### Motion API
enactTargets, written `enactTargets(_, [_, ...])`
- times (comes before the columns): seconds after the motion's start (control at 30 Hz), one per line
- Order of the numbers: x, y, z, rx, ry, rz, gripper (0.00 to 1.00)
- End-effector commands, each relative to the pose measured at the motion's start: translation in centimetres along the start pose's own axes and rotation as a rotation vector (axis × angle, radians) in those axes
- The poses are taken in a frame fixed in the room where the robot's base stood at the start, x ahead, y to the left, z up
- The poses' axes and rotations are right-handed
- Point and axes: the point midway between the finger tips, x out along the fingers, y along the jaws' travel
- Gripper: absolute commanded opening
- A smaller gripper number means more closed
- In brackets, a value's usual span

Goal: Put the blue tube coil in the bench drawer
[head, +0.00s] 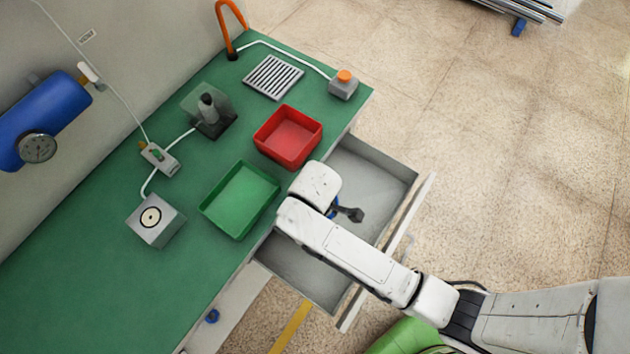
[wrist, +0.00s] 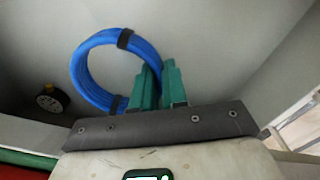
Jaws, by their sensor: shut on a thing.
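The blue tube coil (wrist: 90,62), bound with black ties, is in my gripper (wrist: 160,85). The green fingers are shut on one side of the ring, and the ring stands out to the left in the wrist view. In the head view only a small blue piece of the coil (head: 333,211) shows beside my wrist; my arm hides the rest. The bench drawer (head: 372,172) is pulled open, with a grey interior. My gripper is over the drawer, within its outline from above. I cannot tell how high the coil is above the drawer floor.
A round black gauge with a yellow part (wrist: 50,98) shows inside the drawer. A red tray (head: 290,137) and a green tray (head: 240,199) stand on the green bench close to the drawer. A grey box with an orange button (head: 343,85) stands at the bench corner.

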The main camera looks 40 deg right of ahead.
Motion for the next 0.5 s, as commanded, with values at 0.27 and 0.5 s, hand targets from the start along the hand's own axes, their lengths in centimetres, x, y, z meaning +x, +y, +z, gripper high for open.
enactTargets(0.27, [3.0,0.6,-0.2,0.0,-0.001,0.0,0.0])
enactTargets(0.5, [3.7,0.6,-0.2,0.0,0.002,0.001,0.0])
